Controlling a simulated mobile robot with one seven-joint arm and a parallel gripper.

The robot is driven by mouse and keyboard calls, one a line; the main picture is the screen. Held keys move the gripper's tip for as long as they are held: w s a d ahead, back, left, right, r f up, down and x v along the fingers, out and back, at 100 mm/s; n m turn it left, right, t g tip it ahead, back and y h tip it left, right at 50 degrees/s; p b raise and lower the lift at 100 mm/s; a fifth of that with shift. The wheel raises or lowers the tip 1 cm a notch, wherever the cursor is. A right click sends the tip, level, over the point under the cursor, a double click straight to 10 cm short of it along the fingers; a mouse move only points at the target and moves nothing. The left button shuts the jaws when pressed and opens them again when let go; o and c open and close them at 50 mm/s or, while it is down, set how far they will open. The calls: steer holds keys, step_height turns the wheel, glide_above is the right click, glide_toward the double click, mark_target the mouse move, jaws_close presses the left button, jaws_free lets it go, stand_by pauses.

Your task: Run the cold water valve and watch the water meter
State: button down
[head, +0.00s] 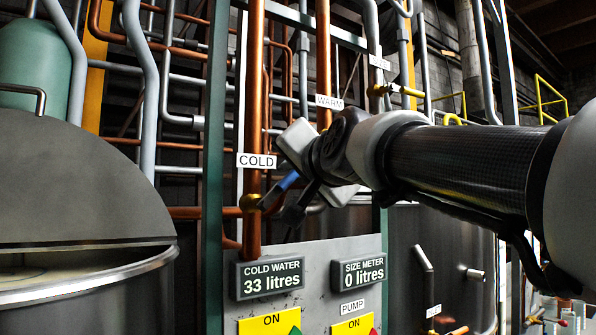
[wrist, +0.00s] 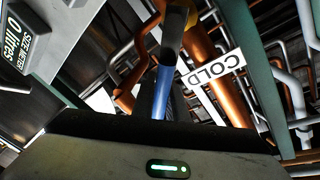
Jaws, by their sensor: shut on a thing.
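The cold water valve (head: 250,203) is a brass body on a vertical copper pipe, below a white COLD label (head: 257,161). Its blue lever (head: 287,181) slants up and to the right from the body. My gripper (head: 296,200) is shut on this lever, from the right. In the wrist view the blue lever (wrist: 166,79) runs up from my gripper, partly hidden by dark finger parts. The upside-down COLD label (wrist: 213,69) is beside it. The cold water meter (head: 271,278) reads 33 litres.
The size meter (head: 359,271) reads 0 litres, right of the cold water meter. Yellow ON plates (head: 262,325) sit below. A WARM label (head: 329,102) is on a nearby copper pipe. A large steel vat (head: 75,220) stands at left. Pipes crowd the space behind.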

step_height(320, 180, down, 6)
steer(key=w+d+m+g, duration=0.1)
steer(key=m+g, duration=0.1)
steer(key=m, duration=0.5)
steer(key=shift+d+f+m+g+y+p, duration=0.25)
steer(key=shift+d+m+g+y+p, duration=0.05)
steer(key=shift+m+p, duration=0.15)
steer(key=c, duration=1.8)
jaws_free()
steer(key=shift+c, duration=0.2)
steer(key=shift+o, duration=0.5)
steer(key=v, duration=1.7)
steer(key=shift+s, duration=0.15)
